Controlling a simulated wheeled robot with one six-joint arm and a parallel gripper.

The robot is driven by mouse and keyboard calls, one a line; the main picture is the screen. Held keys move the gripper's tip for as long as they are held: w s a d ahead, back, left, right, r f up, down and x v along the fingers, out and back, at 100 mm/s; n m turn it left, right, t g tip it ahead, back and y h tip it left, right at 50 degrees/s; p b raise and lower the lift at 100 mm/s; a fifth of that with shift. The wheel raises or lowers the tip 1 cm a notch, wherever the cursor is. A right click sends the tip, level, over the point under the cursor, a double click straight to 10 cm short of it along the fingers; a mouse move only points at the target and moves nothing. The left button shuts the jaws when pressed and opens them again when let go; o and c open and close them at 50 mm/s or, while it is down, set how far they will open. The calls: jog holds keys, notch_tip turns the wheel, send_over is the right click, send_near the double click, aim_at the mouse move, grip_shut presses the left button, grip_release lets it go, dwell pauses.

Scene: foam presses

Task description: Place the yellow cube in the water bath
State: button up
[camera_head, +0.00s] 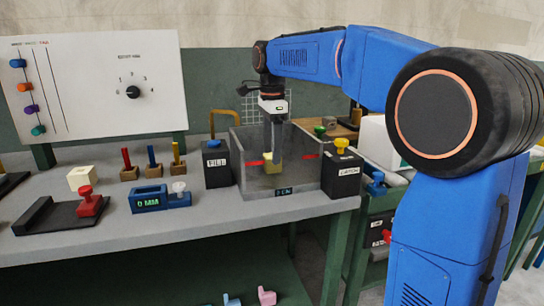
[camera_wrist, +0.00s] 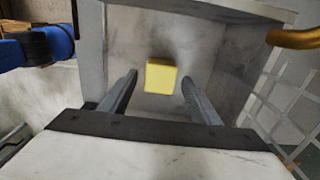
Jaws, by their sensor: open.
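The yellow cube (camera_head: 270,168) is inside the water bath (camera_head: 311,177), a clear-walled tank at the bench's right end. The bath has red marks on its walls and a small display on its front. My gripper (camera_head: 276,157) points down into the bath, right at the cube in this view, and hides part of it. In the wrist view the cube (camera_wrist: 161,76) shows between the open fingers of my gripper (camera_wrist: 158,84), with a gap on each side. I cannot tell whether the cube rests fully on the bath floor.
A black block with a blue knob (camera_head: 216,163) and a black block with a yellow knob (camera_head: 342,175) flank the bath. A pale cube (camera_head: 82,178), a red-knobbed slide (camera_head: 90,202) and a blue gauge (camera_head: 150,198) lie to the left. A control board (camera_head: 95,90) stands behind.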

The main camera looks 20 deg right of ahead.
notch_tip(320, 180, up, 10)
jog(key=shift+f, duration=0.2)
jog(key=shift+s, duration=0.1)
dwell(0.3)
